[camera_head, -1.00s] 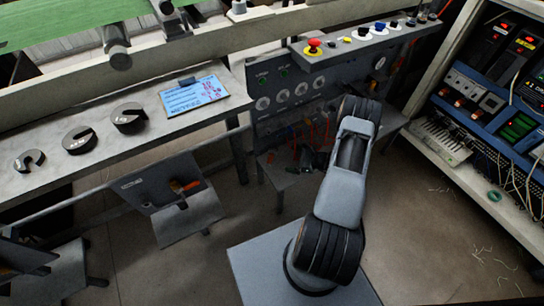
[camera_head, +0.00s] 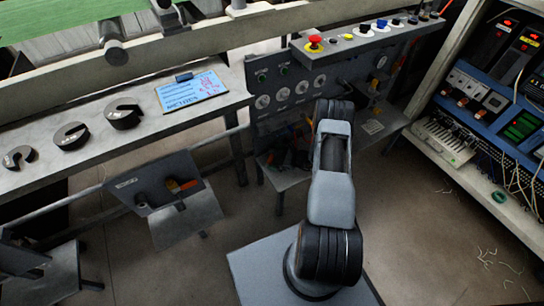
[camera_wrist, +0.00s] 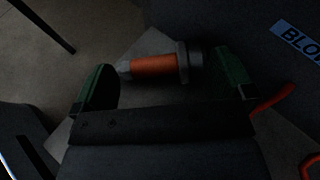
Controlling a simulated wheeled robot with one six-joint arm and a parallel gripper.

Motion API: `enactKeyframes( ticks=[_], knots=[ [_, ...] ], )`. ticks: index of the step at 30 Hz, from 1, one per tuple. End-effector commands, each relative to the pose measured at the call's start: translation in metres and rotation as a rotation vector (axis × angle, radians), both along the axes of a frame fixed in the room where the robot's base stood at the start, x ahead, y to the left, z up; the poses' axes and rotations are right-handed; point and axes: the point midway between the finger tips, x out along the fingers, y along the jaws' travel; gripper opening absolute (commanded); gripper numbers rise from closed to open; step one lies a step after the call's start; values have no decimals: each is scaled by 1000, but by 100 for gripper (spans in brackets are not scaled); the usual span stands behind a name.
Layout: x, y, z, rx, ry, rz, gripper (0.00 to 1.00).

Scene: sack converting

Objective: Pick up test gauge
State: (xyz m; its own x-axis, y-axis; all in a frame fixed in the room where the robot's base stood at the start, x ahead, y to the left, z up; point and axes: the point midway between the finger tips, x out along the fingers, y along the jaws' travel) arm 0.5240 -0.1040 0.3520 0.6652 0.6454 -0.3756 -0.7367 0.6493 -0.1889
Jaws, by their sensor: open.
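In the wrist view, an orange cylinder with a grey tapered tip and a dark flanged end, probably the test gauge (camera_wrist: 155,66), lies sideways on a grey surface. My gripper (camera_wrist: 164,62) is open, its two green fingers spread to left and right. The orange piece appears between the fingers, beyond the dark palm; I cannot tell whether either finger touches it. In the head view my arm hides the gripper and this piece.
A grey panel with a red stop button (camera_head: 314,43) stands behind my arm. Loose red cables (camera_wrist: 270,101) lie right of the gripper. A bench with slotted dark discs (camera_head: 123,113) is at left. An orange-handled tool (camera_head: 182,185) sits in a lower holder. Open floor lies right.

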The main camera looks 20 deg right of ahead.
Motion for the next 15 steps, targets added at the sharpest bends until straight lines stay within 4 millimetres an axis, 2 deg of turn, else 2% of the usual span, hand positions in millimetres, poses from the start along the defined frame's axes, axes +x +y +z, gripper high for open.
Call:
enactKeyframes(
  ticks=[4, 15],
  knots=[
    [0, 0, 0, 0, 0, 0, 98],
    [0, 0, 0, 0, 0, 0, 63]
  ],
)
